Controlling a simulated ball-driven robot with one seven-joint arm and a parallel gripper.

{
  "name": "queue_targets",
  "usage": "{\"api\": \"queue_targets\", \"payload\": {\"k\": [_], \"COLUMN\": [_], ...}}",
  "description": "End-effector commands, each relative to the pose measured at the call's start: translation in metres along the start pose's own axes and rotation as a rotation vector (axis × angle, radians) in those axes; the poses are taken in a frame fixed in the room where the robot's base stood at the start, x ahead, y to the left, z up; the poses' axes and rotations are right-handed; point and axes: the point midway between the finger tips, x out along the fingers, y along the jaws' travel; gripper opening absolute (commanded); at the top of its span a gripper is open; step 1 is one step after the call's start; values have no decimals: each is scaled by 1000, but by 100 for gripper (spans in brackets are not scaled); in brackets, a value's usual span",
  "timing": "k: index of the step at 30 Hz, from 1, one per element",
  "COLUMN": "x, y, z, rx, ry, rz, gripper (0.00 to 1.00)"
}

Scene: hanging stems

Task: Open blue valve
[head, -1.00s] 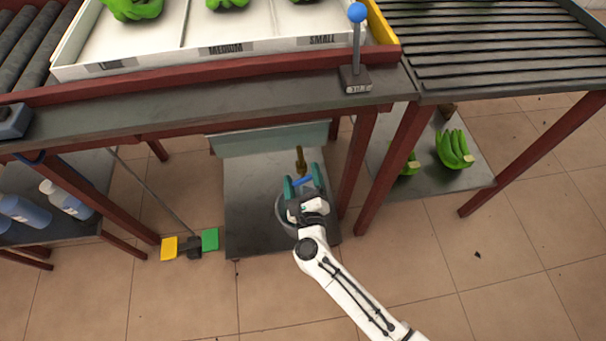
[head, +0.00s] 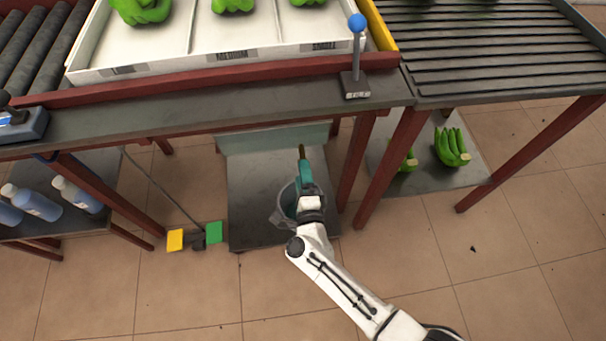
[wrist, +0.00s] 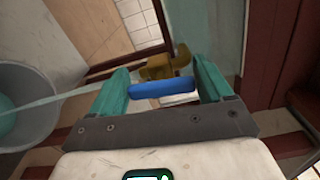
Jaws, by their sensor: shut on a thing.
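The blue valve handle (wrist: 162,88) lies between the two teal fingers of my gripper (wrist: 160,76) in the wrist view, its ends at the fingers. The brass valve body (wrist: 166,64) is just beyond it. In the head view the brass tip (head: 302,152) shows above my gripper (head: 304,172), and the handle is hidden behind the fingers. My gripper is shut on the handle. A pale streak (wrist: 60,97), which looks like water, runs from near the valve to the grey bucket (wrist: 45,80), with teal liquid inside.
The bucket (head: 283,213) stands on a dark low platform (head: 255,190) under the bench. A blue-knobbed lever (head: 356,60) stands on the bench edge. Yellow and green pedals (head: 215,231) are on the floor at left.

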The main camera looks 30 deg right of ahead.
Motion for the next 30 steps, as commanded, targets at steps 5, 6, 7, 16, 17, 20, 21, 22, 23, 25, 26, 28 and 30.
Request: {"api": "queue_targets", "payload": {"k": [5, 6, 7, 16, 17, 20, 21, 22, 23, 25, 26, 28, 30], "x": [0, 0, 0, -1, -1, -1, -1, -1, -1, -1, -1, -1, -1], "y": [1, 1, 1, 2, 2, 2, 2, 2, 2, 2, 2, 2, 2], "z": [1, 1, 1, 1, 1, 1, 1, 1, 1, 1, 1, 1, 1], "rx": [-78, -90, -99, -135, -136, -136, -136, -136, -136, -136, -136, -136, -135], "ry": [-3, -3, -3, -3, -3, -3, -3, -3, -3, -3, -3, -3, -3], "rz": [2, 2, 2, 2, 2, 2, 2, 2, 2, 2, 3, 2, 2], "gripper": [49, 49, 49, 49, 49, 49, 49, 49, 49, 49, 81, 88, 95]}}
